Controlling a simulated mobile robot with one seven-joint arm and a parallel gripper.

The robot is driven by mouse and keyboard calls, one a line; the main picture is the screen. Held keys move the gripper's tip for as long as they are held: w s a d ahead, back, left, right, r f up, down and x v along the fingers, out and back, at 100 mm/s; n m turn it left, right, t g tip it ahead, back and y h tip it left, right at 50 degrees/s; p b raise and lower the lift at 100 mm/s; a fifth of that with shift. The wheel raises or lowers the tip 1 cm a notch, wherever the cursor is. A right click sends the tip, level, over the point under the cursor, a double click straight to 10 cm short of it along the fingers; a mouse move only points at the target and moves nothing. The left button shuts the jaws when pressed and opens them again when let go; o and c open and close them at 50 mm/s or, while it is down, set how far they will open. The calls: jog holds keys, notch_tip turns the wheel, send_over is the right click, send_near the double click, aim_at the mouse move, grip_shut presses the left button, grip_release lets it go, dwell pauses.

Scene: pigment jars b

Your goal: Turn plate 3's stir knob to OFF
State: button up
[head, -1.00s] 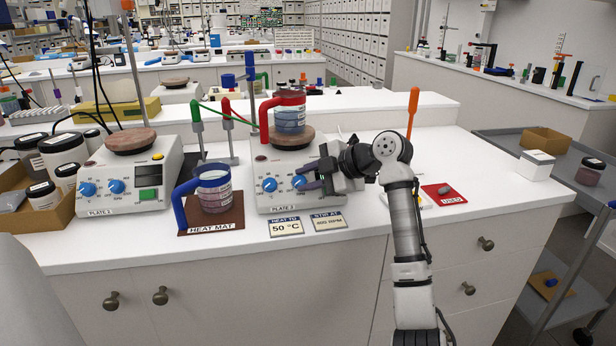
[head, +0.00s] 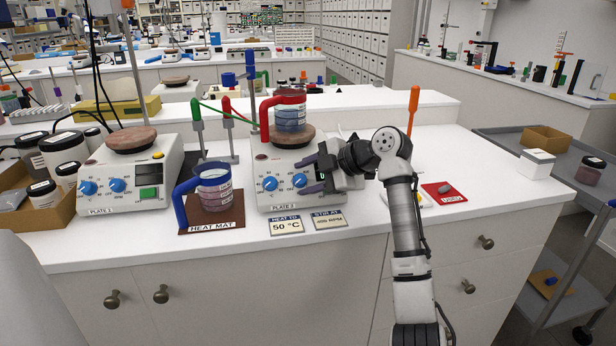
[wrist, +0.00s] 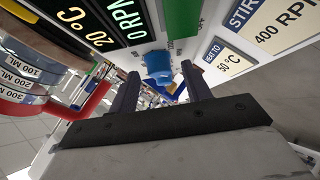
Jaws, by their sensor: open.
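Plate 3 (head: 265,202) is the white hot plate at the centre of the bench, with two blue knobs on its sloped front. The stir knob (head: 300,181) is the right one, beside my gripper (head: 314,177). In the wrist view the blue stir knob (wrist: 157,66) shows just beyond and between the fingertips of my open gripper (wrist: 158,78), with space beside it. The display (wrist: 98,25) reads 20 °C and 0 RPM. The knob's pointer is too small to read. My gripper hides the right part of the front panel in the head view.
A red-handled beaker (head: 291,112) stands on plate 3's top. A blue-handled beaker (head: 214,187) stands on the heat mat (head: 212,226) to the left. Cards (head: 285,226) reading 50 °C and 400 RPM (head: 328,220) lie in front.

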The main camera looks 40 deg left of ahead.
jog(key=b+v, duration=0.1)
jog(key=v, duration=1.3)
jog(key=shift+b, duration=0.4)
